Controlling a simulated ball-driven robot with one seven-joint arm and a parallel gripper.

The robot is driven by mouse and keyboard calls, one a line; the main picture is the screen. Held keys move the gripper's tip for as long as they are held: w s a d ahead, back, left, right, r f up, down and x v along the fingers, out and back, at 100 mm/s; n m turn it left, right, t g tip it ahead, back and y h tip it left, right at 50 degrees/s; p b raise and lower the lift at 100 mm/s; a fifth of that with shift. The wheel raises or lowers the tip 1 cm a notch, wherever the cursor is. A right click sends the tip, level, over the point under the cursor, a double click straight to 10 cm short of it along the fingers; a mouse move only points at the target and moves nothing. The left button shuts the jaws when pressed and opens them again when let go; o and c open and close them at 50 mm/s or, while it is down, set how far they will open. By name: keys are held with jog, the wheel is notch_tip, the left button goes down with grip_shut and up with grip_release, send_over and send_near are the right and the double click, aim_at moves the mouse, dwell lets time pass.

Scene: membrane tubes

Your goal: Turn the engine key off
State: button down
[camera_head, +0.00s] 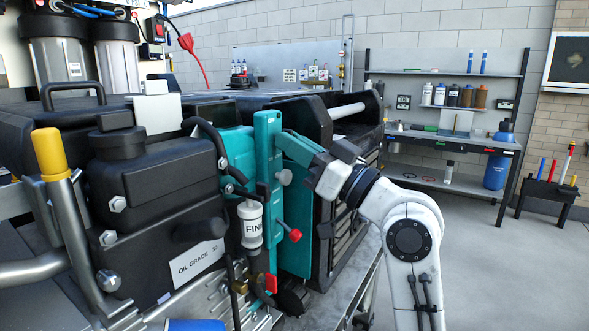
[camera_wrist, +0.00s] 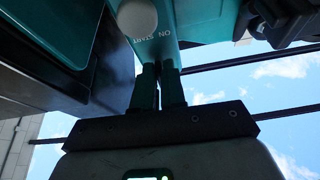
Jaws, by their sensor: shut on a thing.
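A teal upright panel (camera_head: 266,150) stands at the front of the engine unit and fills the top of the wrist view (camera_wrist: 185,22). White lettering on it, upside down in the wrist view, reads START and ON. My gripper (camera_head: 286,138) reaches the panel's upper part from the right.
A pale round knob (camera_head: 284,177) sticks out of the panel below my gripper; a red-tipped lever (camera_head: 294,235) is lower. A white filter (camera_head: 250,224) hangs left of the panel. The floor (camera_head: 500,270) at right is clear before the workbench (camera_head: 450,140).

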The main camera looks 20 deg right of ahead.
jog(key=shift+d+r+n+y+b, duration=0.15)
jog(key=shift+r+n+y+b, duration=0.15)
jog(key=shift+n+b, duration=0.3)
jog(key=c, duration=1.3)
grip_release()
jog(key=shift+f, duration=0.15)
jog(key=shift+o, duration=0.2)
jog(key=b+v, duration=0.1)
jog(key=v, duration=0.9)
jog(key=shift+s+d, duration=0.25)
jog(key=shift+s, duration=0.1)
